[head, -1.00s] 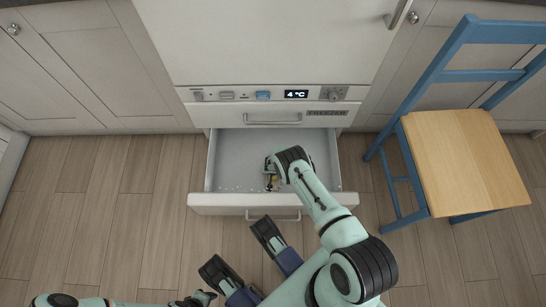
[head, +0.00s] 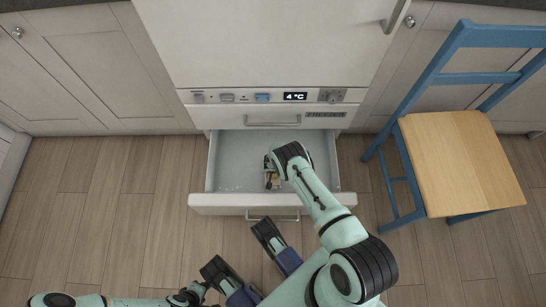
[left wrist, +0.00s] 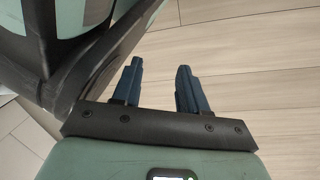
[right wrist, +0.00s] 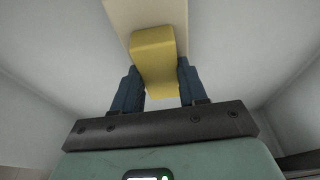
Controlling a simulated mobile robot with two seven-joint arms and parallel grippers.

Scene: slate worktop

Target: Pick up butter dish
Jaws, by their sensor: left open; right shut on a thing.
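The butter dish is a yellow block on a pale cream base. In the right wrist view its yellow part (right wrist: 155,62) sits between the two blue fingers, with the cream base (right wrist: 118,14) beyond it. My right gripper (right wrist: 160,88) is shut on the dish inside the open freezer drawer. In the head view only a small yellowish bit of the dish (head: 270,182) shows; my right wrist hides much of it. My left gripper (left wrist: 160,78) is open and empty above the wooden floor, well away from the drawer.
The freezer drawer (head: 235,160) is pulled out, with walls around my right gripper and a front panel (head: 225,202) nearest me. A blue chair with a wooden seat (head: 460,165) stands to the right. The floor at left (head: 100,190) is clear.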

